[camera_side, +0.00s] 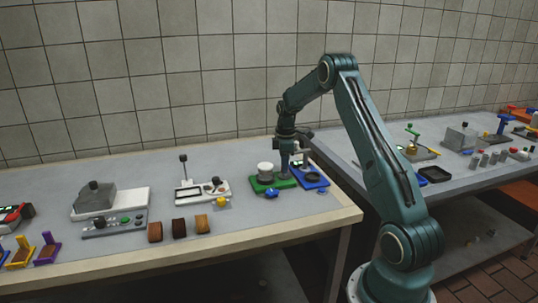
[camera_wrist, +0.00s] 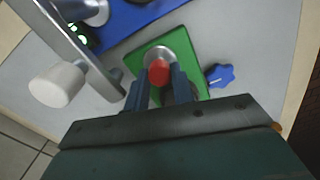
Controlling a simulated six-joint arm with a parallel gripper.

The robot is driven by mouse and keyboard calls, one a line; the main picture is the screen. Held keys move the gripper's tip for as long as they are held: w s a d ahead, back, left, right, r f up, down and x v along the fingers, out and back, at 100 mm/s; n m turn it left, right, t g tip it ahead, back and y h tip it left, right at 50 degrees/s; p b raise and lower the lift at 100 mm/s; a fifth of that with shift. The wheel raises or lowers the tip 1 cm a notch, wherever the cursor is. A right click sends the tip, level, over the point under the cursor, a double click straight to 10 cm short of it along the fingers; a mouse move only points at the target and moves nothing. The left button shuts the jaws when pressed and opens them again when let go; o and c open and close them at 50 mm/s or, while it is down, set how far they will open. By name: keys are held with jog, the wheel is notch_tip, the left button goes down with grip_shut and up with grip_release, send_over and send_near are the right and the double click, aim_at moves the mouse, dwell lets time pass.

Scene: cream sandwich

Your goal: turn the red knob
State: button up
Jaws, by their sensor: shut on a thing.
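The red knob (camera_wrist: 159,71) shows in the wrist view as a small red cap on a round metal base over a green plate (camera_wrist: 137,62). My gripper (camera_wrist: 160,80) is shut on it, with one dark blue finger on each side. In the side view my gripper (camera_side: 286,158) points down over the green plate (camera_side: 283,184) near the table's right end. The red knob cannot be made out there.
A blue star-shaped knob (camera_wrist: 220,75) lies close to the green plate. A metal bar with a white round handle (camera_wrist: 57,84) stands at the left of the wrist view. A blue plate (camera_side: 312,183) adjoins the green one. Several fixtures line the table leftward.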

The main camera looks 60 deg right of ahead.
jog(key=shift+m, duration=0.4)
jog(key=o, duration=1)
jog(key=shift+s, duration=0.1)
jog(key=shift+d, duration=0.1)
jog(key=shift+n, duration=0.3)
